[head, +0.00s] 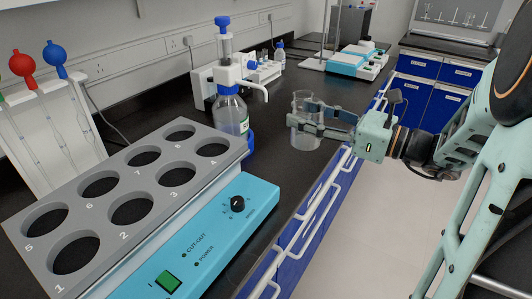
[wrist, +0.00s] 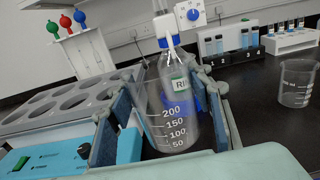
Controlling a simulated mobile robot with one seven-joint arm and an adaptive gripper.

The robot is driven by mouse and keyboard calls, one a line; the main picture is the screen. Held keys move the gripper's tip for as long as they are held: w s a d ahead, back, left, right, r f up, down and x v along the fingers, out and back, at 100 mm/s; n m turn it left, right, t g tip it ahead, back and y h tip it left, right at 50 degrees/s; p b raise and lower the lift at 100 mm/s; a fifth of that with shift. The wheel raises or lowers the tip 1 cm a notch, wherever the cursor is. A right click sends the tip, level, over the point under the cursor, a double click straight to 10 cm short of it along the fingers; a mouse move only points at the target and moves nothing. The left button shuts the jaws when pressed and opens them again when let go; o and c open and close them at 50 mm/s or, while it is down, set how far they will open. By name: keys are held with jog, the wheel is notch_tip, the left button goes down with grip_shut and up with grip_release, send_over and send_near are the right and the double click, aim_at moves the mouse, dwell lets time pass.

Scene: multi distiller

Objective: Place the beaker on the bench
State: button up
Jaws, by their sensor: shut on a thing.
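A clear glass beaker (head: 305,139) is between the fingers of my gripper (head: 298,113) over the dark bench (head: 275,172), near its front edge. My gripper is shut on it. In the wrist view the beaker (wrist: 172,128) stands upright between the two fingers (wrist: 163,95), with white marks from 50 to 200. I cannot tell whether its base touches the bench. A second clear beaker (wrist: 297,84) stands on the bench at the right of the wrist view; I cannot make it out separately in the head view.
A labelled reagent bottle (head: 230,112) with a blue-topped dispenser stands left of the beaker. A grey water bath with numbered holes and a blue panel (head: 216,216) fills the near bench. White rails (head: 310,212) run along the front edge. Vial racks (wrist: 290,38) are behind.

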jog(key=shift+w+a+f+b, duration=0.65)
jog(key=shift+w+a+f, duration=0.75)
jog(key=shift+f, duration=0.6)
jog(key=shift+w+a+f+b, duration=0.6)
jog(key=shift+w+a+f, duration=0.75)
jog(key=shift+f, duration=0.65)
jog(key=shift+w+a+f+b, duration=0.65)
jog(key=shift+w+a+f, duration=0.7)
jog(key=shift+f, duration=0.65)
jog(key=shift+f, duration=0.15)
jog(key=o, duration=1.2)
